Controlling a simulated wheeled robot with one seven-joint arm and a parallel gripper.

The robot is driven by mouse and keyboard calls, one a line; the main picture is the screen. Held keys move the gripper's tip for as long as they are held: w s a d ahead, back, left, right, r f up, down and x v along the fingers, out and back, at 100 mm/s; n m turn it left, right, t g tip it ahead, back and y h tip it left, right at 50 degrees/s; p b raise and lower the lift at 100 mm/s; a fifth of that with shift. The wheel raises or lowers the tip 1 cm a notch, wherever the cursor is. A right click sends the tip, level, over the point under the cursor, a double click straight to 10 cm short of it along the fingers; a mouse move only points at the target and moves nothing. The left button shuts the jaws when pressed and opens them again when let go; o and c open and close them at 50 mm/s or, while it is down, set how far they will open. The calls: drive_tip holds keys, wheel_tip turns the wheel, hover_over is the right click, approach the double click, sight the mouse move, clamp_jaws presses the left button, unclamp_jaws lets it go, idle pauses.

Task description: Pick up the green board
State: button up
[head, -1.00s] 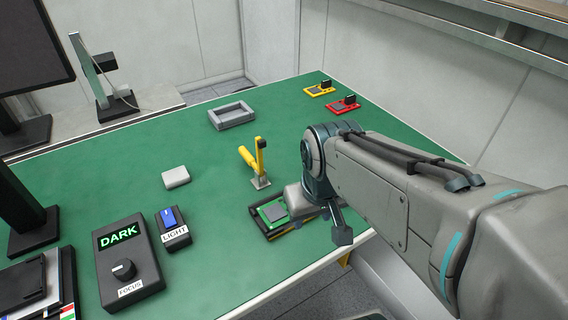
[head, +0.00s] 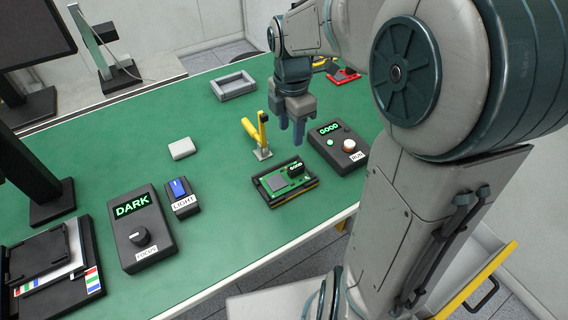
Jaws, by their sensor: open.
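The green board (head: 278,182) lies in a black fixture with yellow edges (head: 295,197) near the table's front edge.
A yellow lever clamp (head: 257,138) stands just behind the fixture. A black box reading GOOD (head: 338,148) is to the right. DARK focus (head: 136,228) and LIGHT (head: 182,197) boxes are left. A grey tray (head: 234,86) and pale block (head: 182,149) lie farther back.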

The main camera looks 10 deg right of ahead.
hover_over(292, 168)
drive_tip(key=f, duration=0.8)
drive_tip(key=shift+a+f, duration=0.25)
drive_tip(key=f, duration=0.5)
drive_tip(key=shift+d, duration=0.25)
clamp_jaws()
